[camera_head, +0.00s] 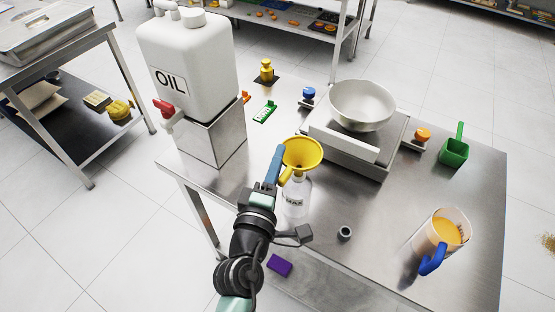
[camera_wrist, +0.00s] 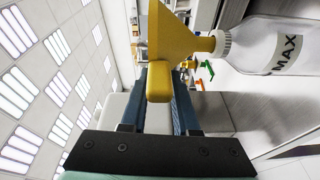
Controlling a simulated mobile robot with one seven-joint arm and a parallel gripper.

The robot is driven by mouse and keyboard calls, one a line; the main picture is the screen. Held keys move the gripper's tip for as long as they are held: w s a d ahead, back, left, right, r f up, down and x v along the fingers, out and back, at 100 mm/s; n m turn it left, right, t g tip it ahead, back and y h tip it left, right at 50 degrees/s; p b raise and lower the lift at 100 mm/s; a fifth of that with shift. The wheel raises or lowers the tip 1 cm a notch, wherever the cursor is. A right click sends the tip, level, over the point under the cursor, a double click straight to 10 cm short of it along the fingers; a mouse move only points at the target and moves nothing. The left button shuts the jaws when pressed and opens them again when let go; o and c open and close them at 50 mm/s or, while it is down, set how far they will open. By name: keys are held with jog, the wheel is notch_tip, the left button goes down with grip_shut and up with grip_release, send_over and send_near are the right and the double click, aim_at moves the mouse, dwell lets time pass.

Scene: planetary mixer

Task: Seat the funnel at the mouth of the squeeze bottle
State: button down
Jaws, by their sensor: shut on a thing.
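The yellow funnel (camera_head: 303,153) is upright, wide cone up, above the clear squeeze bottle (camera_head: 296,203). My gripper (camera_head: 275,166) has its blue fingers shut on the funnel's yellow side handle, left of the bottle. The wrist view is turned on its side. There the funnel (camera_wrist: 172,32) has its narrow end at the white collar of the bottle (camera_wrist: 268,46), roughly in line with it. The spout tip is not visible, and I cannot tell how deep it sits in the mouth. The bottle stands upright on the steel table.
A white oil canister (camera_head: 187,65) with a red tap stands on a metal stand at left. A steel bowl (camera_head: 362,104) sits on a scale behind the bottle. A small grey cap (camera_head: 345,232) and a jug (camera_head: 441,235) are at right. The table's front edge is close.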

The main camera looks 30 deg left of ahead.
jog(key=shift+s+f+b, duration=0.1)
jog(key=shift+f+b, duration=0.4)
jog(key=shift+f, duration=0.2)
jog(key=c, duration=0.6)
grip_release()
jog(key=shift+r, duration=0.1)
jog(key=b+v, duration=0.4)
jog(key=v, duration=0.9)
jog(key=shift+a, duration=0.1)
